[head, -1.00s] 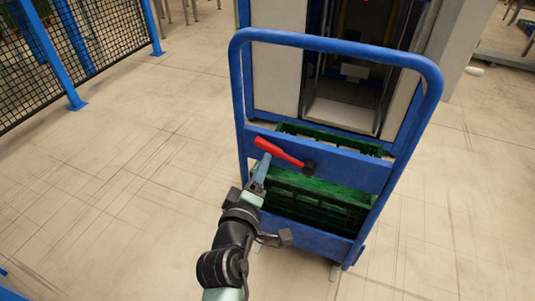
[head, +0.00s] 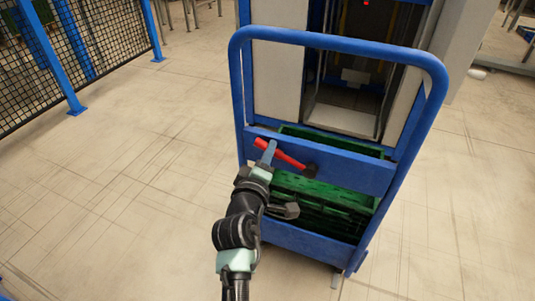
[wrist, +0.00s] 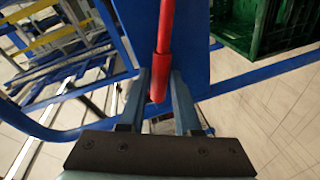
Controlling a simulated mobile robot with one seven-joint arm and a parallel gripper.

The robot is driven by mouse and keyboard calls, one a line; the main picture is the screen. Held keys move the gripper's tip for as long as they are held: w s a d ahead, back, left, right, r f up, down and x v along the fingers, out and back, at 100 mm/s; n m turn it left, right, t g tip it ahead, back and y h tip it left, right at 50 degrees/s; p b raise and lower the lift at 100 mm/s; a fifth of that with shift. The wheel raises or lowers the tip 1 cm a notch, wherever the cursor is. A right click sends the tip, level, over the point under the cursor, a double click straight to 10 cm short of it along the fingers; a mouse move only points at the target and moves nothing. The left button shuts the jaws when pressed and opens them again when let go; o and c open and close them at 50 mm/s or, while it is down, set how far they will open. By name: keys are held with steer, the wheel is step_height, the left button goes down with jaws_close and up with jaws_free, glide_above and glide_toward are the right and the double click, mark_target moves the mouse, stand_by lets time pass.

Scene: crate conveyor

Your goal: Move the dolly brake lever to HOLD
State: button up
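The red brake lever (head: 285,156) is on the upper blue panel of the dolly (head: 380,178). It slopes down to the right to a dark pivot (head: 311,171). My gripper (head: 268,153) is at the lever's left, free end. In the wrist view the red lever (wrist: 160,72) runs down between the two fingers of my gripper (wrist: 161,90). The fingers lie close on either side of the handle end, and I cannot tell whether both touch it. No HOLD mark is readable.
Green crates (head: 325,193) stand on the dolly behind its blue frame. A grey and blue machine (head: 278,85) with a dark opening stands just behind. A mesh fence (head: 105,30) is at the far left. The floor (head: 130,160) left of the dolly is clear.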

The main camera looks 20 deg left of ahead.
jaws_close()
stand_by(1.1)
